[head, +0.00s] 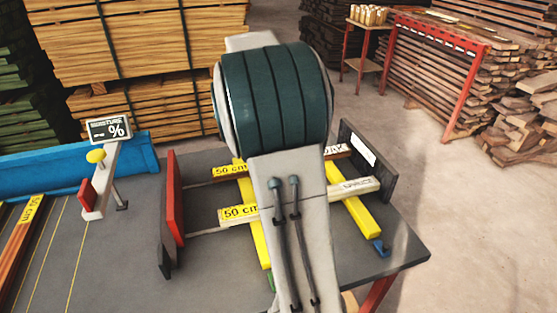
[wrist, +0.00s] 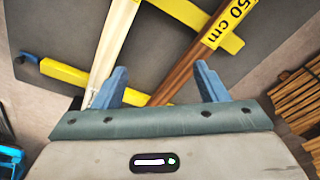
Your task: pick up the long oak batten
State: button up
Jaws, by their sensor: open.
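Two battens lie across yellow bars on the grey table. The brown one (head: 274,162) is farther back, with a yellow "50 cm" tag and a white end label that seems to read "OAK". In the wrist view the brown batten (wrist: 188,68) runs between the blue fingers of my gripper (wrist: 161,72), closer to the right finger. The pale batten (wrist: 112,45) runs beside the left finger. My gripper is open and empty. In the head view my arm hides the battens' middles.
A red plate (head: 173,200) and a dark plate (head: 368,160) stand at the battens' ends. A moisture sign (head: 109,129) stands left, by a blue beam (head: 45,171). Another brown batten (head: 22,240) tagged "50 cm" lies far left. Timber stacks fill the background.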

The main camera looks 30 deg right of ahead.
jog(key=w+d+f+m+g+h, duration=0.2)
jog(key=w+d+f+m+h, duration=0.15)
jog(key=w+d+m, duration=0.5)
jog(key=shift+n+y, duration=0.25)
jog(key=shift+n, duration=0.5)
jog(key=x, duration=0.3)
jog(key=w+x, duration=0.1)
jog(key=x, duration=0.2)
jog(key=w+x, duration=0.1)
jog(key=x, duration=0.1)
jog(key=shift+d+f, duration=0.2)
jog(key=shift+f, duration=0.25)
jog(key=x, duration=0.5)
jog(key=shift+a+f+p, duration=0.2)
jog(key=shift+f+p, duration=0.1)
jog(key=shift+f, duration=0.1)
jog(key=c, duration=1.4)
jog(key=shift+r, duration=0.1)
